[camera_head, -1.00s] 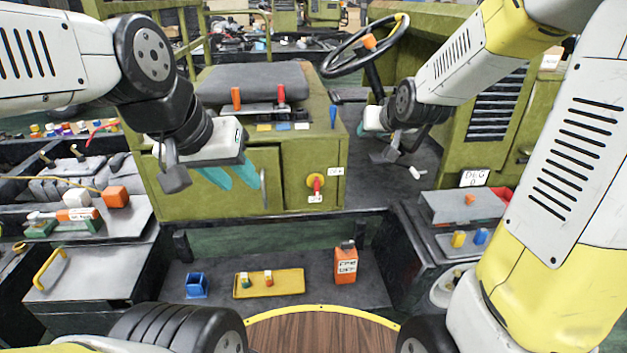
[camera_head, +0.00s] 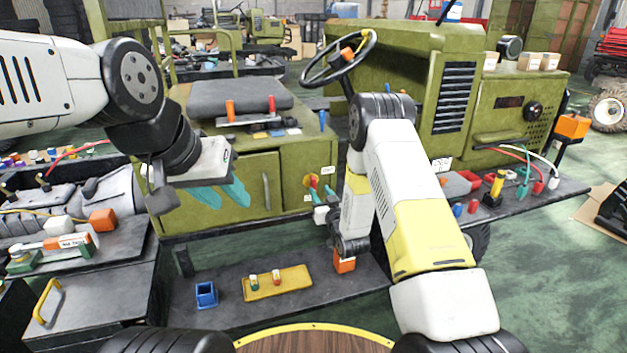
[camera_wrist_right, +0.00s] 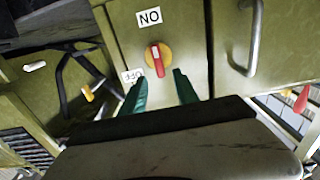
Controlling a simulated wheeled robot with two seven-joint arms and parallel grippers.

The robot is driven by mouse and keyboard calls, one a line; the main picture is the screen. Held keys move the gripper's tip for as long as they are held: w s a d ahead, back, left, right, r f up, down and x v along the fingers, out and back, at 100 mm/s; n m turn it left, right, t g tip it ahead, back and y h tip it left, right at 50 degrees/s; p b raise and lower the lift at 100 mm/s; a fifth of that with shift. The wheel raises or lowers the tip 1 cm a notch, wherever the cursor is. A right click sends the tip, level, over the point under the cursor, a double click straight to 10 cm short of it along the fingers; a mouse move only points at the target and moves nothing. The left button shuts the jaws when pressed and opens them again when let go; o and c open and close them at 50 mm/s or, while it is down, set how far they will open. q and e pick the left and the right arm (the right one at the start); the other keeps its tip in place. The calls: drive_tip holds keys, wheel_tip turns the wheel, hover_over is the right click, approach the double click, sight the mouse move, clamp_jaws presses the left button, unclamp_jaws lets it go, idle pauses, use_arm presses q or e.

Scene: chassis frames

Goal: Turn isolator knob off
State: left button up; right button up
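The isolator knob (camera_head: 312,182), a red handle on a yellow disc, sits on the green cabinet front. It also shows in the right wrist view (camera_wrist_right: 157,58), its handle nearly upright in that picture. There, the ON label (camera_wrist_right: 149,17) is above it and the OFF label (camera_wrist_right: 132,77) is at its lower left. My right gripper (camera_wrist_right: 158,75) is open, its green fingertips apart, just short of the knob and roughly on either side of its line. No contact shows. My left gripper (camera_head: 219,194) is open and empty in front of the cabinet, left of the knob.
A cabinet door handle (camera_wrist_right: 254,38) is beside the knob panel. On the low dark shelf are a yellow tray (camera_head: 262,291), a blue bin (camera_head: 206,294) and an orange box (camera_head: 344,264) partly hidden by my right arm. A steering wheel (camera_head: 338,58) stands above.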

sight(315, 183)
drive_tip(key=x, duration=0.7)
drive_tip(key=shift+w, duration=0.2)
clamp_jaws()
